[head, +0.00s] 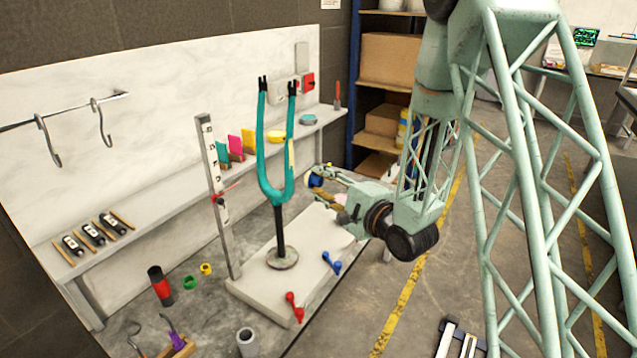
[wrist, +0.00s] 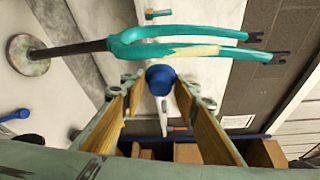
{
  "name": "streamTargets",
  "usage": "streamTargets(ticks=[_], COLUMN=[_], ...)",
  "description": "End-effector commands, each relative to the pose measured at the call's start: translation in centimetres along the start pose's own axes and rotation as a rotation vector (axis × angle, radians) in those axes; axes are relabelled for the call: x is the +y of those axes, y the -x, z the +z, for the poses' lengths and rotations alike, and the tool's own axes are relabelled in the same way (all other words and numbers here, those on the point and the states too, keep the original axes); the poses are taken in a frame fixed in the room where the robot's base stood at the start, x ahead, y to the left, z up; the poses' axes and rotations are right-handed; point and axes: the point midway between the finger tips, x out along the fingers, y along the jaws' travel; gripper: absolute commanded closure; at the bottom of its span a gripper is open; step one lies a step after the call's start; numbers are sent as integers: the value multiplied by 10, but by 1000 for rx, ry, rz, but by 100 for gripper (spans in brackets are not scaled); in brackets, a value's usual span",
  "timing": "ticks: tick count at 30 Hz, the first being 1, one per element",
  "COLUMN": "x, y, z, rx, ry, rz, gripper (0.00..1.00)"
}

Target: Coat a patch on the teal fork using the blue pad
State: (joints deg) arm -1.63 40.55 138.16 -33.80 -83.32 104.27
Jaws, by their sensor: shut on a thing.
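The teal fork (head: 274,185) stands upright, legs up, on a black post with a round base, in the head view. A pale cream patch (head: 291,155) shows on its right leg. The fork (wrist: 135,52) and patch (wrist: 195,52) also show across the top of the wrist view. My gripper (head: 322,176) is right of the fork's lower part, shut on the blue pad (head: 315,181). In the wrist view, the blue pad (wrist: 160,79) sits between the fingertips with a pale handle below it. The pad looks apart from the fork; the exact gap is unclear.
A pale slab (head: 250,290) under the fork carries a red lever (head: 294,307) and a blue lever (head: 331,263). A measuring post (head: 212,190) stands left of the fork. The wall shelf (head: 160,217) behind holds coloured cards and small tools. Open floor lies right of the bench.

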Motion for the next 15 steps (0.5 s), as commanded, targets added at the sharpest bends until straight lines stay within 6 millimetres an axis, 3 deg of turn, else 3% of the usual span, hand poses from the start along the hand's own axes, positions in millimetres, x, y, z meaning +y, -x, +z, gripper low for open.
streamTargets(ticks=[15], x=[1], y=[15], z=[-8], rx=[2], ry=[0], rz=[0], gripper=[80])
